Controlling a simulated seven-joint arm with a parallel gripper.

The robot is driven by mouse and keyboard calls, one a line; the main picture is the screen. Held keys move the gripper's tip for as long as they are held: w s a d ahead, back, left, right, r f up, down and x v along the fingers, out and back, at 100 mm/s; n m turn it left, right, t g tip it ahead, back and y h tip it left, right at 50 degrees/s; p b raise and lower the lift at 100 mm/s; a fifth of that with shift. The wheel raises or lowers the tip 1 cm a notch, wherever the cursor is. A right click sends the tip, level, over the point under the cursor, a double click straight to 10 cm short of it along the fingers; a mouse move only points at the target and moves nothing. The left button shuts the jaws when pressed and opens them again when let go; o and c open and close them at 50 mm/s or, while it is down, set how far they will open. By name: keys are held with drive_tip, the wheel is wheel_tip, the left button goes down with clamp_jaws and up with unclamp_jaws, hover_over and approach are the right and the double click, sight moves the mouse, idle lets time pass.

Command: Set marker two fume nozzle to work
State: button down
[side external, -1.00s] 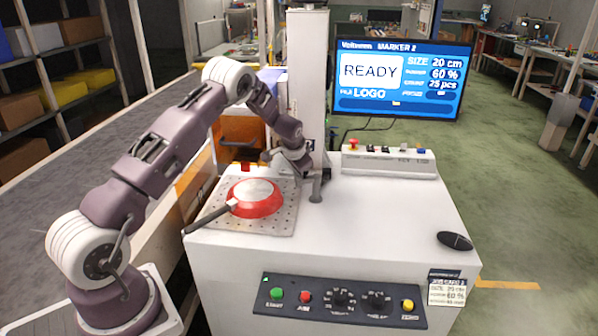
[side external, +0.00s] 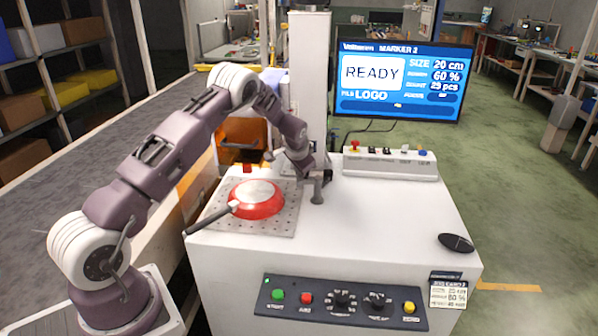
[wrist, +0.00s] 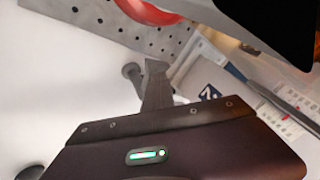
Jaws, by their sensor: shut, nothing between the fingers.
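The fume nozzle appears to be the small grey T-shaped fitting (side external: 317,188) standing on the white marker top, right of the perforated plate. In the wrist view a grey round-ended piece (wrist: 132,76), which looks like this nozzle, is just left of my fingers. My gripper (wrist: 157,66) is shut and empty, pointing down over the white top. In the side view my wrist is just left of and behind the nozzle. I cannot tell whether the fingers touch it.
The white marker column (side external: 309,80) stands close behind my gripper. The screen (side external: 402,82) reads READY. A switch box (side external: 390,162) is at the back right and a front control panel (side external: 342,300) carries buttons and knobs. The right of the top is clear except for a black mouse (side external: 456,242).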

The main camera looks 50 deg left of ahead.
drive_tip(key=s+d+r, duration=0.1)
drive_tip(key=d+r, duration=0.3)
drive_tip(key=r, duration=0.2)
drive_tip(key=shift+s, duration=0.25)
drive_tip(key=shift+d, duration=0.1)
drive_tip(key=s+d+r+t+h, duration=0.1)
drive_tip(key=s+d+r, duration=0.6)
drive_tip(key=d+r, duration=0.15)
drive_tip(key=s+d+r+h, duration=0.2)
drive_tip(key=s+d+r, duration=0.5)
drive_tip(key=r, duration=0.3)
drive_tip(key=s+d+h, duration=0.1)
drive_tip(key=s+d, duration=0.4)
drive_tip(key=s, duration=0.8)
drive_tip(key=s+d, duration=0.6)
drive_tip(key=s, duration=0.7)
drive_tip(key=shift+d+h, duration=0.15)
drive_tip(key=shift+h, duration=0.25)
